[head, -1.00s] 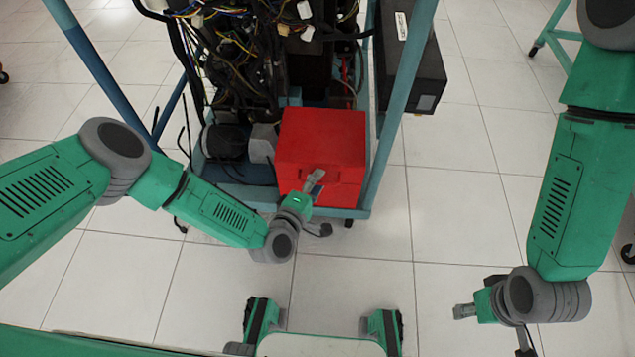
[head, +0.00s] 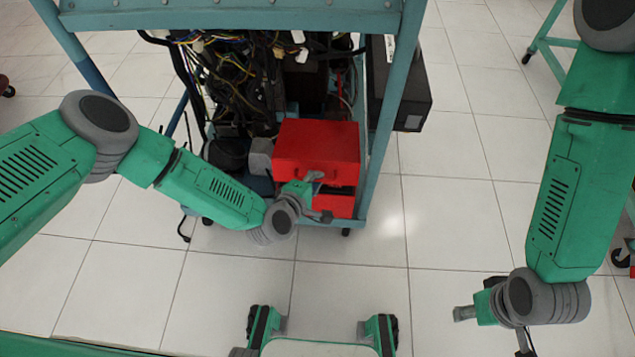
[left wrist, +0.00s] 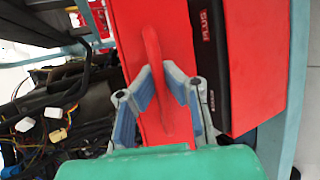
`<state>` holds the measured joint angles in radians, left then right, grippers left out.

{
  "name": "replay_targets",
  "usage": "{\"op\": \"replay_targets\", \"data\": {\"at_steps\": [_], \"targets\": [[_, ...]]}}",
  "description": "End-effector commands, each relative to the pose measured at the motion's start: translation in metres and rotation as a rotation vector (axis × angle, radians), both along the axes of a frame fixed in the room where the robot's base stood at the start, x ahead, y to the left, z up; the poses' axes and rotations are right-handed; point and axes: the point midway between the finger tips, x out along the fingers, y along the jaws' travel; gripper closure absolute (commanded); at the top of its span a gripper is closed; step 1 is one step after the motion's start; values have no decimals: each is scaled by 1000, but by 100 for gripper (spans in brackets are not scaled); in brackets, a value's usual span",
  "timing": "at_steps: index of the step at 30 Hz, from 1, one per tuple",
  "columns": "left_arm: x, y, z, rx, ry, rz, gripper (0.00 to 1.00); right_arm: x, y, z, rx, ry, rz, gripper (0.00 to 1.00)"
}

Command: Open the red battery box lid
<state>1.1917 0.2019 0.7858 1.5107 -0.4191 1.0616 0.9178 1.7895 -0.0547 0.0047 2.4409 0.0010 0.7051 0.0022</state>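The red battery box lid (head: 317,140) is raised at its front. A dark gap separates it from the red lower box (head: 335,205). My left gripper (head: 316,178) is at the lid's front. In the left wrist view, my left gripper (left wrist: 160,80) has its fingers on both sides of the red lid handle (left wrist: 153,48) and appears closed on it. A black battery (left wrist: 208,55) with a red PLUS label shows between the lid and the lower box (left wrist: 258,65). My right gripper (head: 465,312) is empty over the floor at the lower right, too small to read.
The box sits low in a blue-green metal frame (head: 240,17), with a leg (head: 388,120) close on its right. Wires (head: 235,70) hang behind and left of it. A black box (head: 412,85) is at the right. The tiled floor in front is clear.

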Motion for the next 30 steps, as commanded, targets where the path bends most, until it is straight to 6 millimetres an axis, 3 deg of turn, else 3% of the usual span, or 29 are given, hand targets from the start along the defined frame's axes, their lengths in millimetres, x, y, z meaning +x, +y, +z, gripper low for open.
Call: {"op": "replay_targets", "data": {"at_steps": [1,3,11,21,30], "targets": [[5,3,16,2,37,4,100,0,0,15,0,0,0,60],[11,3,26,2,90,5,100,0,0,23,0,0,0,60],[33,4,53,2,260,5,100,0,0,41,0,0,0,60],[51,5,68,2,259,8,100,0,0,44,0,0,0,60],[54,6,70,2,255,10,100,0,0,44,0,0,0,60]]}}
